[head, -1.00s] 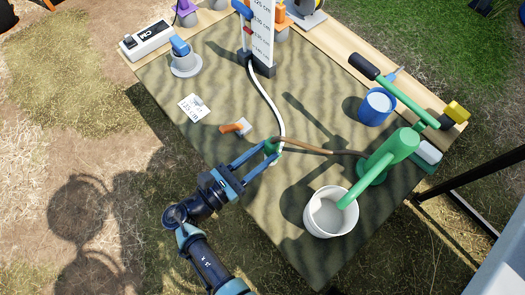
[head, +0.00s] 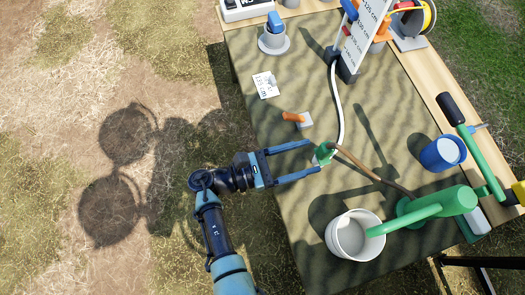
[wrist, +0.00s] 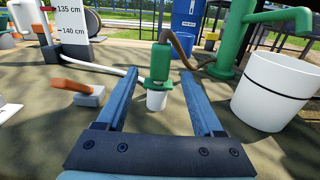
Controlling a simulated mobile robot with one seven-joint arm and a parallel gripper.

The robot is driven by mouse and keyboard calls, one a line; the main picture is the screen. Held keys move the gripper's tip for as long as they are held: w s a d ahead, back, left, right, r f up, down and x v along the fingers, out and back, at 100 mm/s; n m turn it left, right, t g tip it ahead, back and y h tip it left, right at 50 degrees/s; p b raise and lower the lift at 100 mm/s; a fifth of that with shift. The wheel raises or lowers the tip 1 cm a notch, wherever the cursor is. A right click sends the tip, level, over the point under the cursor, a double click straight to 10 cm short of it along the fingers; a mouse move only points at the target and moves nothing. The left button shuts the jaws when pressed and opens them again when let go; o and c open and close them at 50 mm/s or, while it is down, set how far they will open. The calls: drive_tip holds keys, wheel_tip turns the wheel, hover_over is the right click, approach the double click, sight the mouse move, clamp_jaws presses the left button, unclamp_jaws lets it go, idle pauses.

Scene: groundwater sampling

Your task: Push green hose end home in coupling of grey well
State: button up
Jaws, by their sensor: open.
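The green hose end (head: 325,153) stands upright near the table's middle, with a brown hose (head: 372,172) running from its top to the green hand pump. In the wrist view the green hose end (wrist: 160,66) sits over a pale cylinder (wrist: 157,99), with a green flange between. I cannot tell how deep it sits, nor whether this cylinder is the grey well's coupling. My gripper (head: 315,157) is open and empty. Its fingertips are just short of the green piece, one to each side in the wrist view.
An orange-handled grey block (head: 304,123) lies behind the gripper's upper finger. A white hose (head: 337,100) runs to the gauge board (head: 357,38). A white bucket (head: 335,235), green pump (head: 455,201) and blue cup (head: 443,154) stand to the right.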

drive_tip(key=v, duration=1)
drive_tip(key=shift+a+p, duration=0.2)
drive_tip(key=shift+p, duration=0.25)
drive_tip(key=shift+r, duration=0.1)
